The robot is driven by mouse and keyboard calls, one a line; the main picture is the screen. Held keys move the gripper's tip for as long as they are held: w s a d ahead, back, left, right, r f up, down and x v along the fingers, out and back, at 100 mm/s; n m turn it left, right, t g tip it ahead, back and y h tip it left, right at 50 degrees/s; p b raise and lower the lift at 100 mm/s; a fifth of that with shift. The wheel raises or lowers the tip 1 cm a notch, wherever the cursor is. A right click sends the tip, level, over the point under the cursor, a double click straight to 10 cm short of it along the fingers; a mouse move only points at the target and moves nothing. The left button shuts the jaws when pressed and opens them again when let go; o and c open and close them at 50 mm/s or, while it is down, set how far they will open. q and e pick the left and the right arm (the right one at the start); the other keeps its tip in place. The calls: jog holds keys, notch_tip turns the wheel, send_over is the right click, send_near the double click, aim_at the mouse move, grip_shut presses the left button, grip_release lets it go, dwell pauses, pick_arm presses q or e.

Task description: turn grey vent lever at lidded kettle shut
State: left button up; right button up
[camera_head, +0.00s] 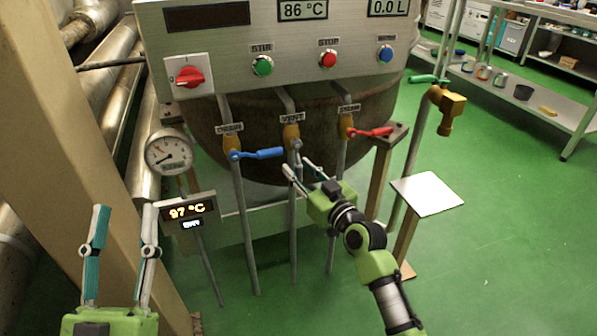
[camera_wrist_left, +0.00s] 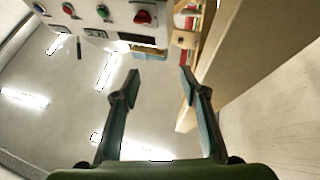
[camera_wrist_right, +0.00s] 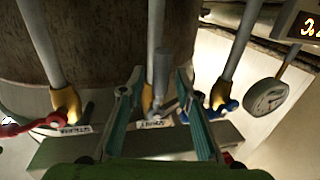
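The vent valve (camera_head: 291,132) is the middle one of three under the kettle's panel, with a yellow body and a "VENT" label. Its grey lever (camera_head: 297,148) seems to hang down along the pipe; its lower part is hard to make out. My right gripper (camera_head: 304,164) is open just in front of it, fingertips up. In the right wrist view the grey lever (camera_wrist_right: 161,75) shows between the two open fingers, with no clear contact. The brown kettle (camera_head: 205,125) is behind; its lid is out of view. My left gripper (camera_head: 125,210) is open and empty at lower left.
A blue lever (camera_head: 262,154) sits left of the vent and a red lever (camera_head: 372,132) right of it, both sideways. A round gauge (camera_head: 169,152) and a 97 °C display (camera_head: 187,212) stand at left. A white plate (camera_head: 427,193) on a post stands at right.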

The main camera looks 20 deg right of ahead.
pick_arm(q)
jog(key=shift+s+r, duration=0.2)
jog(key=shift+r, duration=0.1)
pick_arm(e)
jog(key=shift+w, duration=0.3)
grip_shut()
